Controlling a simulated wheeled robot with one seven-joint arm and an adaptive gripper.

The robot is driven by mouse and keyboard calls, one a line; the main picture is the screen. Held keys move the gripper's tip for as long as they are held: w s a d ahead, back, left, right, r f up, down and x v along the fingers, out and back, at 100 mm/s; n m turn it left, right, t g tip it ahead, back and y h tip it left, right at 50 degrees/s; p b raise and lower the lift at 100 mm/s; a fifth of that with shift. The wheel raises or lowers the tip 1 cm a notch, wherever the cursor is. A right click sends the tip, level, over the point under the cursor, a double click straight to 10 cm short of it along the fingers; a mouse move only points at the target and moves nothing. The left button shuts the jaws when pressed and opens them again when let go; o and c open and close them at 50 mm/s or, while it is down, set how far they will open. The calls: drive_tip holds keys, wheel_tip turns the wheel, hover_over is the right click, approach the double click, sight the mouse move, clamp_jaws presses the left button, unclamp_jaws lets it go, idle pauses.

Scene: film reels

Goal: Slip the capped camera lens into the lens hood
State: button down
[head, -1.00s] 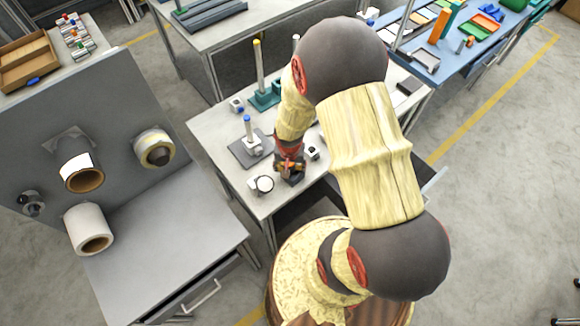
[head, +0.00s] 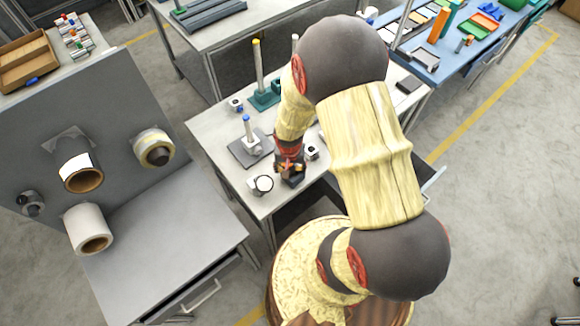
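My gripper (head: 290,172) points down at the front part of the grey workbench, its fingers low over the top. It is small and dark here, so I cannot tell whether its fingers are open or shut, or whether anything is between them. A small grey piece with a round, dark-rimmed pale face (head: 262,184) lies just left of the gripper, near the bench's front edge. A small white-and-dark round piece (head: 312,152) stands just right of the gripper. I cannot tell for sure which of these is the capped camera lens or the lens hood.
A dark plate with a blue-topped post (head: 249,138) stands behind and left of the gripper. A panel with mounted rolls (head: 85,180) rises at left.

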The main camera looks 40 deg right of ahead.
drive_tip(key=shift+w+r, duration=0.15)
drive_tip(key=shift+r, duration=0.15)
drive_tip(key=shift+w, duration=0.1)
drive_tip(key=shift+s+d+r, duration=0.1)
drive_tip(key=shift+s+d, duration=0.15)
drive_tip(key=shift+s, duration=0.4)
idle(0.6)
drive_tip(key=shift+f+b, duration=0.35)
drive_tip(key=shift+f, duration=0.15)
drive_tip(key=shift+s+a+f+b, duration=0.1)
drive_tip(key=shift+s+f+b, duration=0.15)
drive_tip(key=shift+f+b, duration=0.25)
drive_tip(key=c, duration=1.2)
unclamp_jaws()
drive_tip(key=shift+c, duration=0.2)
drive_tip(key=shift+o, duration=0.5)
drive_tip(key=shift+w+f, duration=0.1)
drive_tip(key=shift+o, duration=0.9)
drive_tip(key=shift+w+r, duration=0.1)
drive_tip(key=shift+r, duration=0.1)
